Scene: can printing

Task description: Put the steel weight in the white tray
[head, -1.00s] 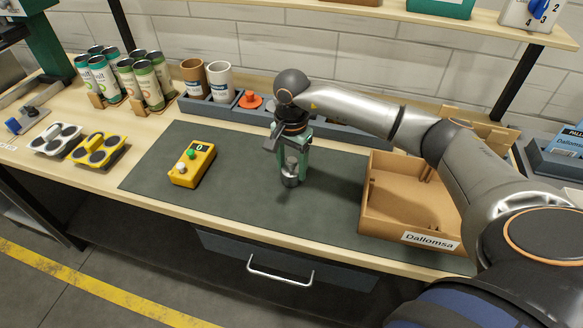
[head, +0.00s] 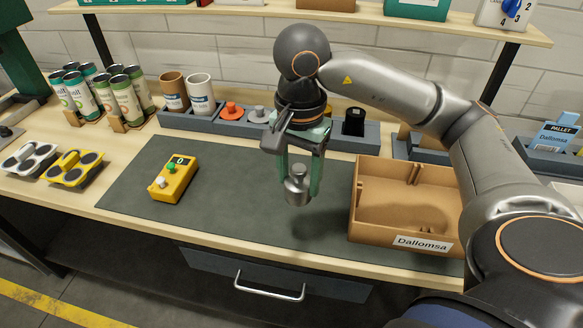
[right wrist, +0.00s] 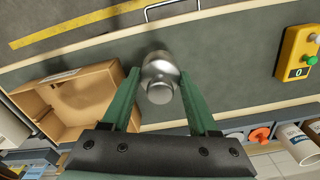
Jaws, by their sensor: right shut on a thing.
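The steel weight (head: 297,187) is a small shiny cylinder with a knob on top. My right gripper (head: 300,178) points down and is shut on it, with green fingers on either side. The weight hangs over the dark mat, and a soft shadow lies below it. In the right wrist view the weight (right wrist: 160,80) sits between the fingertips. The white tray (head: 29,159), with dark round wells, lies at the far left of the bench, beside the yellow tray (head: 75,168). My left gripper is not in view.
A yellow box with buttons (head: 174,178) lies on the mat (head: 235,215) between the weight and the trays. A cardboard bin (head: 400,232) stands to the right.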

